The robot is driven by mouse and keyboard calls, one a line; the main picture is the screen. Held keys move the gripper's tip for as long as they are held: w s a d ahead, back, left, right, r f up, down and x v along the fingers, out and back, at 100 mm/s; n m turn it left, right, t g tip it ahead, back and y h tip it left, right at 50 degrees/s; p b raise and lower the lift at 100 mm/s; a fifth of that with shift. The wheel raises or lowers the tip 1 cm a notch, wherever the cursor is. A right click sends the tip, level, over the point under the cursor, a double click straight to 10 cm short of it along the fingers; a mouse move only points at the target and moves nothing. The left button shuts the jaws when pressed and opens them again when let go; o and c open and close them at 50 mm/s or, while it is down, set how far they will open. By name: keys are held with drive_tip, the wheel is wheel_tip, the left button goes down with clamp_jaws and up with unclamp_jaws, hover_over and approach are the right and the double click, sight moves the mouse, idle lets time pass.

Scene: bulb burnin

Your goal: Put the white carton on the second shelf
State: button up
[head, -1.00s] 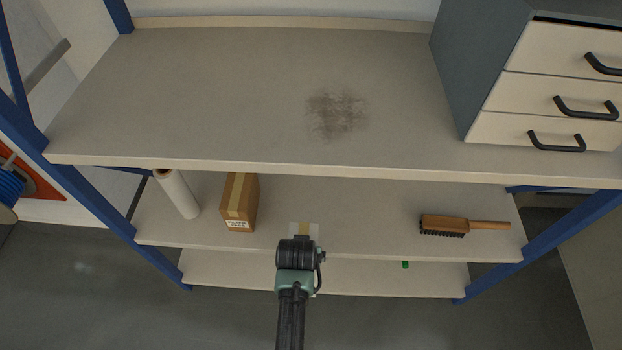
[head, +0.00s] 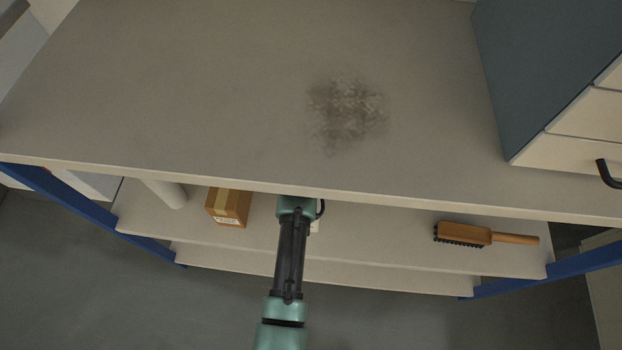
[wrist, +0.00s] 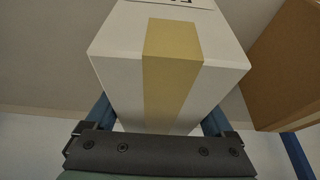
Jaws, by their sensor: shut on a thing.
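The white carton (wrist: 118,62), with a strip of tan tape, fills the middle of the wrist view. My gripper (wrist: 158,118) is shut on it, with one blue finger at each side. In the head view only a small pale bit of the carton (head: 315,226) shows beside my arm; my gripper is hidden there under the top board's front edge. The second shelf (head: 370,236), below the top board, has my arm reaching in over it. I cannot tell whether the carton touches the shelf.
A brown carton (head: 229,207) stands left of my arm on the shelf; it also shows close by in the wrist view (wrist: 290,65). A white roll (head: 165,192) is farther left. A brush (head: 484,235) lies at right. The top board (head: 230,90) overhangs my arm.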

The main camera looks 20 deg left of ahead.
wheel_tip(320, 180, down, 2)
drive_tip(key=shift+b, duration=0.3)
drive_tip(key=shift+s+d+r, duration=0.1)
drive_tip(key=shift+s+r, duration=0.2)
drive_tip(key=shift+r, duration=0.15)
drive_tip(key=shift+f, duration=0.2)
drive_tip(key=o, duration=1.3)
drive_tip(key=shift+r+p, duration=0.3)
drive_tip(key=shift+r, duration=0.05)
drive_tip(key=p+v, duration=0.1)
drive_tip(key=v, duration=0.2)
drive_tip(key=s+d, duration=0.1)
drive_tip(key=s, duration=0.2)
drive_tip(key=s+d+p, duration=0.1)
drive_tip(key=s, duration=0.3)
drive_tip(key=s+d+p, duration=0.1)
drive_tip(key=s, duration=0.3)
drive_tip(key=shift+s+d+f, duration=0.15)
drive_tip(key=shift+s+f, duration=0.1)
drive_tip(key=shift+f, duration=0.05)
